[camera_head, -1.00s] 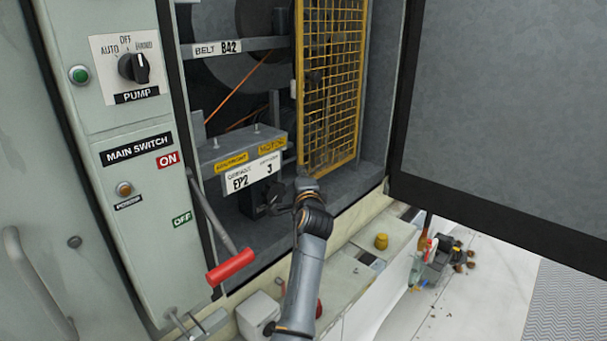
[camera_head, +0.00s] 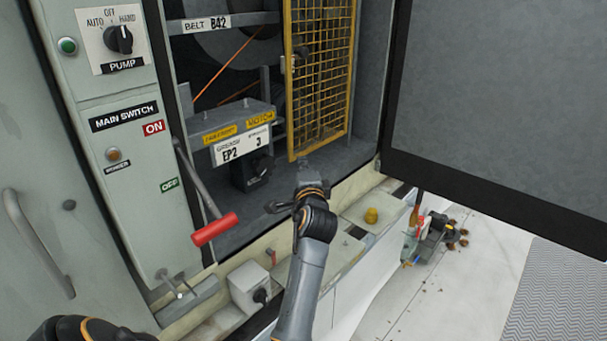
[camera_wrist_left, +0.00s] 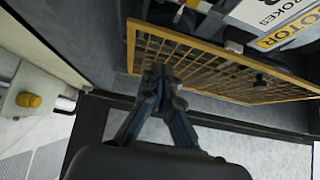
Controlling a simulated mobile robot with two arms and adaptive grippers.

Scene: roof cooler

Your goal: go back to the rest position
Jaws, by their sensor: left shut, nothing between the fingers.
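My left gripper (camera_head: 306,172) is in front of the open cabinet, just below the lower edge of the yellow mesh guard (camera_head: 322,85) in the head view. In the left wrist view its fingers (camera_wrist_left: 160,82) are together and empty, with the mesh guard (camera_wrist_left: 205,68) behind them. I cannot tell whether there is a gap between the fingertips and the guard. My right gripper is not in view.
A red-handled lever (camera_head: 214,229) sticks out left of my arm. The dark open door (camera_head: 505,110) stands to the right. A yellow cap (camera_head: 371,215) and a grey box (camera_head: 249,285) sit on the ledge below.

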